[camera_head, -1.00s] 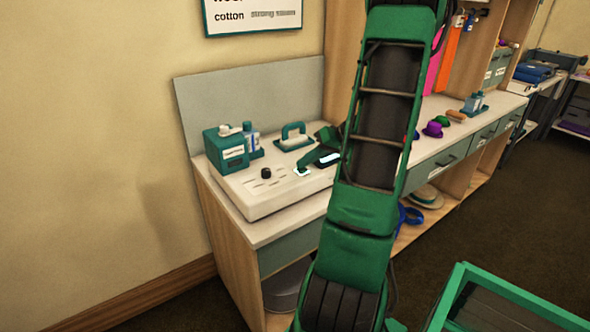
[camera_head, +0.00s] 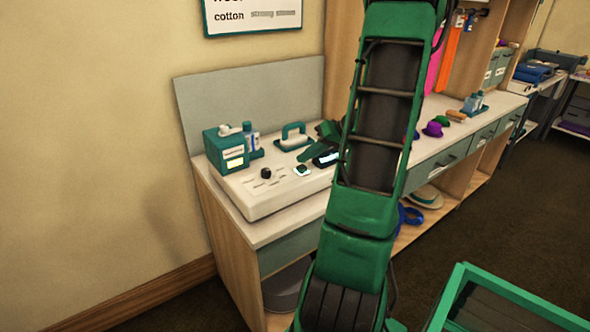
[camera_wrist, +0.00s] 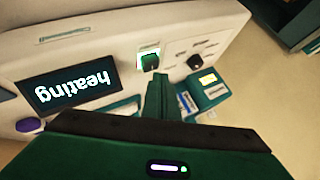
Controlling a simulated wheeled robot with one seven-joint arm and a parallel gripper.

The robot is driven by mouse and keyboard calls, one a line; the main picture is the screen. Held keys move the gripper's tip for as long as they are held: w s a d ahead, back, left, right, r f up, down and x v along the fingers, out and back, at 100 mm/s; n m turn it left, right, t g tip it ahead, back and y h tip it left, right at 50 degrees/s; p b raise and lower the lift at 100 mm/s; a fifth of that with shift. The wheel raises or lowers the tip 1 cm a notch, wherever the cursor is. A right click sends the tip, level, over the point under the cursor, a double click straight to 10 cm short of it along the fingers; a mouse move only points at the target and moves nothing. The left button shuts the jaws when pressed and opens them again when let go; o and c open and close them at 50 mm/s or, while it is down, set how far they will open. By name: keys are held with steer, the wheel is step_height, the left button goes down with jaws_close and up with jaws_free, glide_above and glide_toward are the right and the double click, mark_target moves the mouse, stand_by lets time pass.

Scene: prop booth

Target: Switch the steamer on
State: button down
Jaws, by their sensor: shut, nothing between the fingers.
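The steamer's white console (camera_head: 262,205) stands on the counter. It also fills the upper left of the wrist view (camera_wrist: 105,55). Its dark display (camera_wrist: 78,88) reads "heating", upside down in the wrist view. A small dark green switch (camera_wrist: 150,62) has a bright lit border; it shows in the head view too (camera_head: 302,170). A black knob (camera_wrist: 195,61) sits beside it. My gripper (camera_wrist: 160,78) is shut and empty, its tips close to the switch; I cannot tell whether they touch. In the head view my gripper (camera_head: 305,157) is over the console's back edge, partly hidden by my arm.
A teal-handled iron-like tool (camera_head: 293,137) rests nearby. A purple button (camera_wrist: 30,125) is beside the display. Small coloured items (camera_head: 435,128) lie farther along the counter.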

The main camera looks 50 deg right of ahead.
mark_target(306, 167)
steer(key=shift+r, duration=2.5)
steer(key=a+g, duration=0.3)
steer(key=a, duration=0.5)
steer(key=s+a+m+g+h, duration=0.1)
steer(key=s+a+g, duration=0.2)
steer(key=s+a, duration=0.4)
steer(key=s+a+f+g+h, duration=0.1)
steer(key=s+a+g+h, duration=0.1)
steer(key=s+a, duration=0.5)
steer(key=s, duration=0.5)
steer(key=shift+s+a+m+g, duration=0.15)
steer(key=shift+a+m+g, duration=0.25)
